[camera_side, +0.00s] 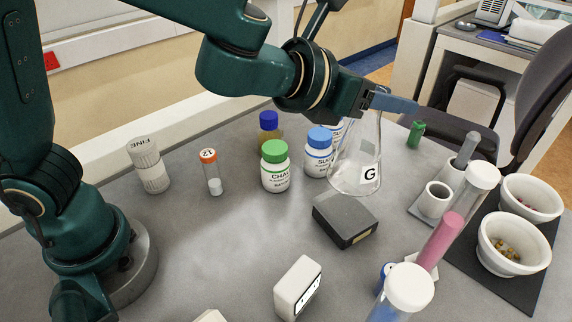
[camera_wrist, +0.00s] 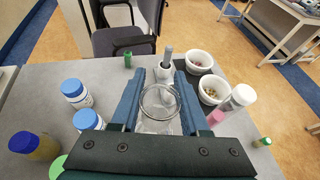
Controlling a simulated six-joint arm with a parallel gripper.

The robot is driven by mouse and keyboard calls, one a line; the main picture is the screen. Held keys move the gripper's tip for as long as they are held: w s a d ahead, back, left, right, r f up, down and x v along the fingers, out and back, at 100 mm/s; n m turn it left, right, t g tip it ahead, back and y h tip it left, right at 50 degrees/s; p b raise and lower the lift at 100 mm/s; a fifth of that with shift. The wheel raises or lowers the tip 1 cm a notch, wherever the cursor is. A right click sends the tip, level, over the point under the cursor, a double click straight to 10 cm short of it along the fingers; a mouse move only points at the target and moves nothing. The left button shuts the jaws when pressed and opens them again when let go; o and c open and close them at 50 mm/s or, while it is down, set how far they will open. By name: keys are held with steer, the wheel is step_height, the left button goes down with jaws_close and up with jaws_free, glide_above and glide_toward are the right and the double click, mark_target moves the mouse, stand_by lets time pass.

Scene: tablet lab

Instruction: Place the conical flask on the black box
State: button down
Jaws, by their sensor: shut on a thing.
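The conical flask (camera_side: 357,165) is clear glass with a "G" label. My gripper (camera_side: 388,102) is shut on its neck and holds it upright. In the side view the flask's base appears just behind and above the black box (camera_side: 345,219); I cannot tell whether it is over the box. In the wrist view the flask's round mouth (camera_wrist: 158,102) shows between the two blue fingers of my gripper (camera_wrist: 157,95). The black box is not clearly visible in the wrist view.
Bottles with green (camera_side: 275,167), light blue (camera_side: 318,152) and dark blue (camera_side: 269,128) caps stand left of the flask. A mortar with pestle (camera_side: 435,199), a pink-filled tube (camera_side: 439,240) and white bowls (camera_side: 513,245) stand right. A white timer (camera_side: 298,288) is in front.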

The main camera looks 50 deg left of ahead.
mark_target(378, 136)
steer(key=shift+f, duration=3.1)
steer(key=shift+c, duration=2)
jaws_free()
